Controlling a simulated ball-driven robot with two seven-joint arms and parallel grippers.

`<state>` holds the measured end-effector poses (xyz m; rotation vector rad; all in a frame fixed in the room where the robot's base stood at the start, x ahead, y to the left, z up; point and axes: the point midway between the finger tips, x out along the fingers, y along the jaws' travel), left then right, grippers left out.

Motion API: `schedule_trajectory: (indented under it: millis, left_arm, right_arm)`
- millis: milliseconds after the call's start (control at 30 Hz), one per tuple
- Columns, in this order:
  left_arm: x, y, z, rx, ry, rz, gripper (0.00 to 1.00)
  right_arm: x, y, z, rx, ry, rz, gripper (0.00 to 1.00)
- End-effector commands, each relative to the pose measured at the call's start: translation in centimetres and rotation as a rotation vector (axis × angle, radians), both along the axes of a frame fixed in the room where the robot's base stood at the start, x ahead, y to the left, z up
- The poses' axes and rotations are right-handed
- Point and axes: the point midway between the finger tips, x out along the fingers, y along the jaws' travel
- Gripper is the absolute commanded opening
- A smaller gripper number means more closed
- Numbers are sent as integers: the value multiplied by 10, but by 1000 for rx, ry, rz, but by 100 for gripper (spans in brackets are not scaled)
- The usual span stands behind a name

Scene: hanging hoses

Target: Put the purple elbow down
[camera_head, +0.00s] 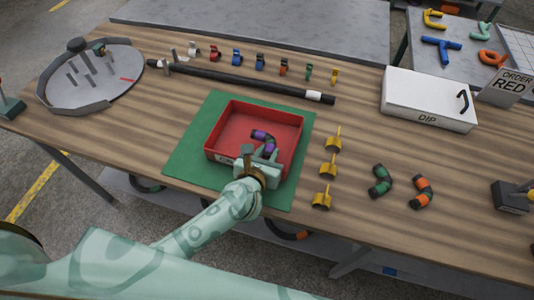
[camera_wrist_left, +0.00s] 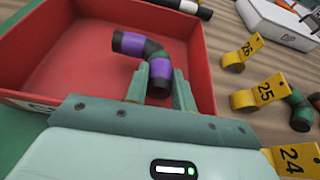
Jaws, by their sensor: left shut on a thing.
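The purple elbow (camera_head: 262,138) is a dark bent hose piece with purple bands. It is inside or just above the red tray (camera_head: 224,122), which sits on a green mat (camera_head: 187,150). My left gripper (camera_head: 262,155) reaches over the tray's near side and is shut on one end of the elbow. In the left wrist view the elbow (camera_wrist_left: 130,42) sits between the green fingers (camera_wrist_left: 160,85), its other end pointing left over the tray floor. I cannot tell whether it touches the floor. My right gripper is not in view.
Yellow numbered clips (camera_head: 329,167) stand right of the mat. A green-banded elbow (camera_head: 380,182) and an orange-banded elbow (camera_head: 422,192) lie further right. A black hose (camera_head: 240,80) lies behind the tray. A white DIP box (camera_head: 428,100) and a round grey tray (camera_head: 92,78) flank the bench.

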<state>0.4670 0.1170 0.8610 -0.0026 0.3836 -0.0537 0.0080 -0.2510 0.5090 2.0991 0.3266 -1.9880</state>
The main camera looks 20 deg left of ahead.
Motion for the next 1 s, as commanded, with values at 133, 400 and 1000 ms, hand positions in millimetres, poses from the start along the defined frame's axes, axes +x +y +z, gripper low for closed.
schedule_trajectory:
  millis: [133, 400, 1000]
  left_arm:
    - [-6, 1, -12, -2, 28, 4, 39]
    - [-7, 3, -15, -2, 33, 9, 47]
    - [-86, 6, 38, -1, 23, 4, 47]
  right_arm:
    - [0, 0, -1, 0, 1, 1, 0]
    - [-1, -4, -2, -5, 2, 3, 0]
    - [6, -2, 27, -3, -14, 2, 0]
